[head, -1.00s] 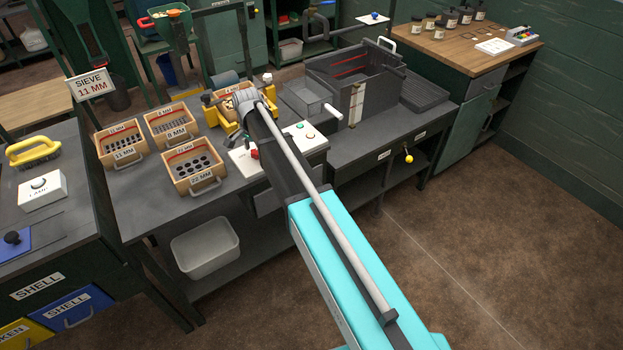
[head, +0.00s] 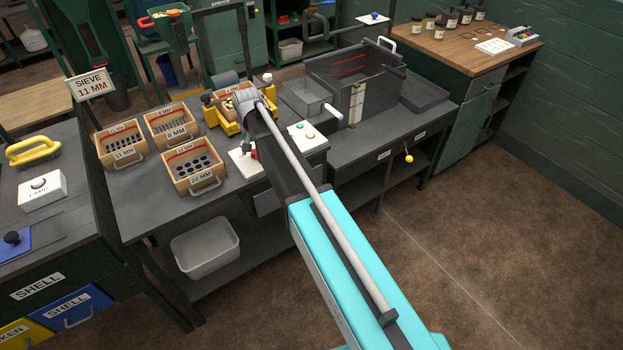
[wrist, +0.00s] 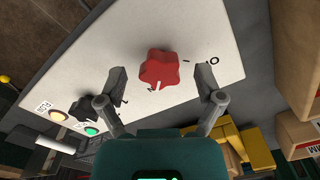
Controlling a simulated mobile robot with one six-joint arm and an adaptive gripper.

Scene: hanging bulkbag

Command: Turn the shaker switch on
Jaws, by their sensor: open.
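The shaker switch appears as a red lobed knob (wrist: 160,68) with a white pointer line, on a white panel (wrist: 120,55) in the wrist view. Dark marks are printed beside the knob, partly hidden and hard to read. My gripper (wrist: 161,79) is open, with one fingertip on each side of the knob and a visible gap at both sides. Nothing is held.
The yellow-framed shaker (head: 222,112) stands behind. Wooden sieve boxes (head: 194,170) stand to the left. A grey bin (head: 350,85) stands to the right.

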